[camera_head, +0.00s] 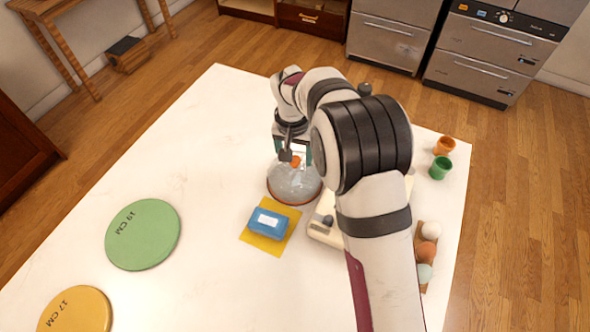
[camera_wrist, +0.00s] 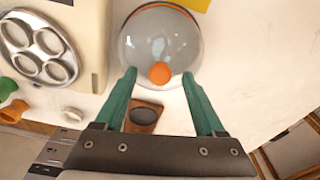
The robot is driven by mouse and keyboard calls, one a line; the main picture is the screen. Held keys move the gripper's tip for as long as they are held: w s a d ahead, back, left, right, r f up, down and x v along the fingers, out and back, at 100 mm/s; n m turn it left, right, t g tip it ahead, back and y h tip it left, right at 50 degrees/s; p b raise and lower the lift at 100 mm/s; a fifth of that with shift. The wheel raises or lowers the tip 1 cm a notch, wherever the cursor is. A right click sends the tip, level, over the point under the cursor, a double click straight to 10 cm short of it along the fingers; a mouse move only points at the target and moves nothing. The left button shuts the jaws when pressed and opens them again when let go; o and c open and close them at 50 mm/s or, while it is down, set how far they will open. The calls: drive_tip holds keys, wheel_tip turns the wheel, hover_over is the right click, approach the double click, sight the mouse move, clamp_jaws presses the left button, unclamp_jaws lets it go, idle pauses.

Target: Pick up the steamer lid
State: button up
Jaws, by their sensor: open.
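The steamer lid (camera_head: 294,186) is a clear dome with an orange knob and a reddish rim, resting on the white table in the head view. In the wrist view the lid (camera_wrist: 150,30) is at the top centre, its orange knob between the tip ends of the fingers. My gripper (camera_head: 295,155) is above the lid, pointing down, partly hidden by my arm. In the wrist view my gripper (camera_wrist: 160,76) has its green fingers apart, one on each side of the knob, with gaps visible. I cannot tell how far the tips are above the dome.
A cream appliance (camera_wrist: 90,15) stands close beside the lid. Orange (camera_head: 444,146) and green (camera_head: 441,168) cups are at the right edge. A green disc (camera_head: 143,234) lies left; table between is clear.

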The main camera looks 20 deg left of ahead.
clamp_jaws()
idle(0.3)
idle(1.1)
